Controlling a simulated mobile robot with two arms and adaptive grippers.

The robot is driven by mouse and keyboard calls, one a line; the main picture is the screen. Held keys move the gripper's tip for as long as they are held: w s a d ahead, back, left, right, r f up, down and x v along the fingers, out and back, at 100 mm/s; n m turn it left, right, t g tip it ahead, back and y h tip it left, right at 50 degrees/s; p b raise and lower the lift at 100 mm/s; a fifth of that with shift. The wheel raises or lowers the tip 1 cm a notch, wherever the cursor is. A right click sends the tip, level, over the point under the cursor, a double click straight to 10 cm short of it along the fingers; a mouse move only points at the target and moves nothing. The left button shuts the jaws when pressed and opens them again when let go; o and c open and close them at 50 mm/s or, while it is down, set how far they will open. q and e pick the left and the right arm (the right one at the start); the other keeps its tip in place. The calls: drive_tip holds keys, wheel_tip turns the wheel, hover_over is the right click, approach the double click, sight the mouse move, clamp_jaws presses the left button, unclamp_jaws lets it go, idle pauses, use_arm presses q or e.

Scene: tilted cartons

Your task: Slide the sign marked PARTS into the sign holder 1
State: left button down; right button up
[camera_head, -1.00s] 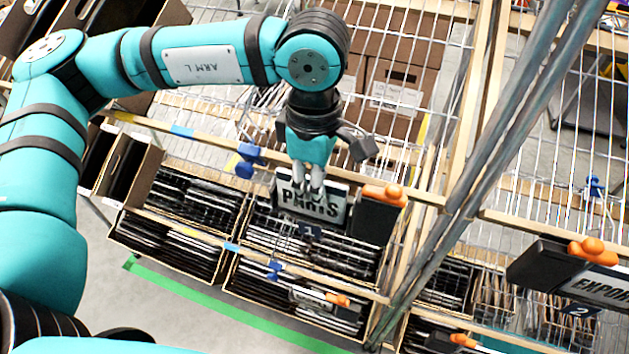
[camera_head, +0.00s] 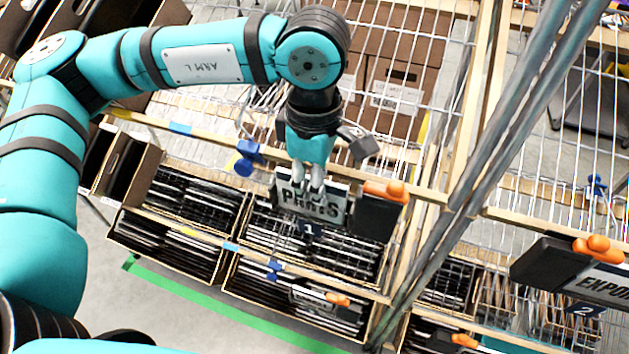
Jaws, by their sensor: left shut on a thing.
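The sign marked PARTS (camera_head: 325,209) is a white plate with black letters and a dark edge. My left gripper (camera_head: 308,188) is shut on its upper edge and covers part of the lettering. The sign holder 1 (camera_head: 372,216) is a black holder with an orange clip on the shelf rail, and a dark "1" label (camera_head: 311,230) shows just below the sign. The sign overlaps the holder's left part in the view; I cannot tell how far it is inside. My right gripper is not in view.
A second holder (camera_head: 545,262) with a sign reading EXPOR and a "2" label (camera_head: 585,309) is at the right. Metal posts (camera_head: 490,160) stand between the holders. A blue clamp (camera_head: 248,158) sits on the rail left of my gripper. Cartons with dark contents fill the shelf below.

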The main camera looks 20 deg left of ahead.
use_arm(q)
drive_tip(key=c, duration=1.3)
unclamp_jaws()
drive_tip(key=shift+r, duration=0.15)
wheel_tip(320, 180, up, 12)
drive_tip(key=shift+f, duration=0.15)
